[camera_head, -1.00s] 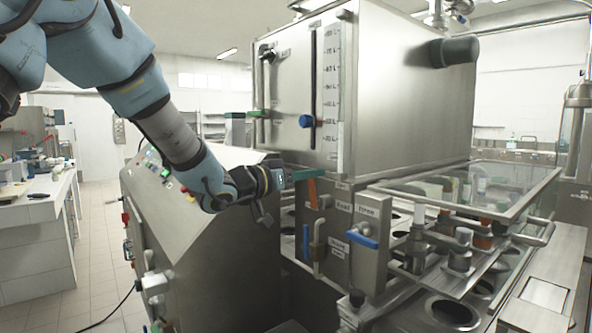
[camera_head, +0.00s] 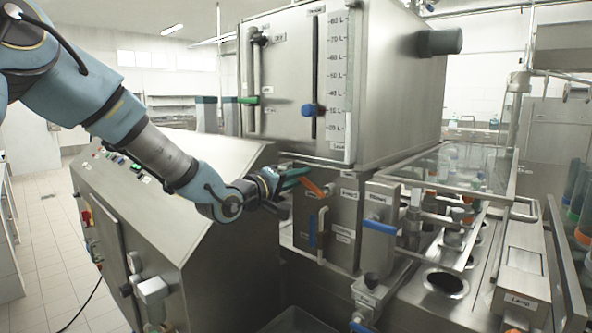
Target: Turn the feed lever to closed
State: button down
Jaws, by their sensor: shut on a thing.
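The orange lever (camera_head: 313,187), which I take to be the feed lever, sits on the front of the steel machine below the tank. It slants, with its upper end to the left at my gripper and its lower end toward a small label on the right. My gripper (camera_head: 298,177) has teal fingers and is shut on the orange lever at its left end. The fingers partly hide that end. The label text is too small to read surely.
A blue-handled lever (camera_head: 380,227) and an upright blue handle (camera_head: 312,230) are close by, to the right and below. The steel tank (camera_head: 385,90) with its blue knob stands above. A sloped control cabinet (camera_head: 170,215) is under my arm. A glass cover (camera_head: 460,165) lies right.

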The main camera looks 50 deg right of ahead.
jog(key=shift+w+f+n, duration=0.2)
jog(key=shift+f+n, duration=0.6)
jog(key=shift+n, duration=0.45)
jog(key=shift+w+f+n, duration=0.2)
jog(key=shift+f+n, duration=0.55)
jog(key=shift+n, duration=0.5)
jog(key=c, duration=0.8)
grip_release()
jog(key=a+b, duration=0.1)
jog(key=a, duration=0.2)
jog(key=a+b, duration=0.1)
jog(key=a, duration=0.6)
jog(key=shift+w+a+b, duration=0.25)
jog(key=shift+a+b, duration=0.15)
